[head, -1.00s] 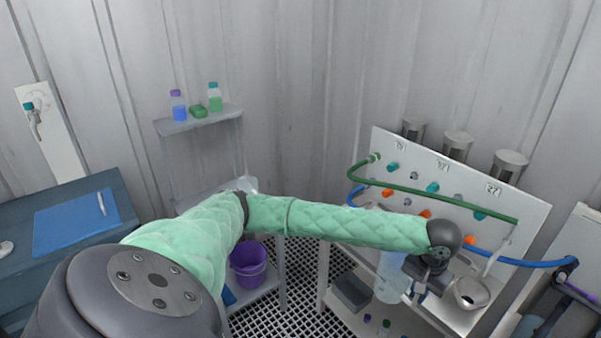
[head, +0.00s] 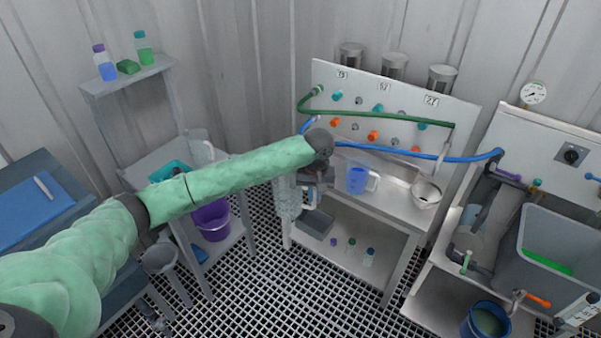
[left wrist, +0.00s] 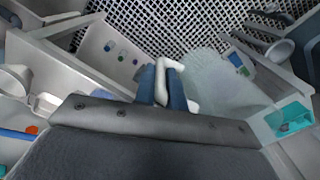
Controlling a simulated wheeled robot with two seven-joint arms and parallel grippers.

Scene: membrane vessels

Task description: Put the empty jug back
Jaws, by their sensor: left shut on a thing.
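My left gripper (head: 314,183) is shut on the handle of a clear, see-through jug (head: 287,199), which hangs upright in front of the left end of the bench. No liquid shows in it. In the left wrist view the blue fingers (left wrist: 166,82) close on the white handle, and the jug (left wrist: 215,82) is to their right over the grated floor. A second jug (head: 357,180) with blue liquid stands on the bench. Another clear jug (head: 199,147) stands on the grey side stand at the left. My right gripper is not in view.
The bench (head: 395,212) has a valve panel (head: 385,120), a metal bowl (head: 426,194) and a lower shelf with a grey bin (head: 315,223) and small bottles. A teal tray (head: 168,171) lies on the side stand, above a purple bucket (head: 211,221). Grated floor lies between stand and bench.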

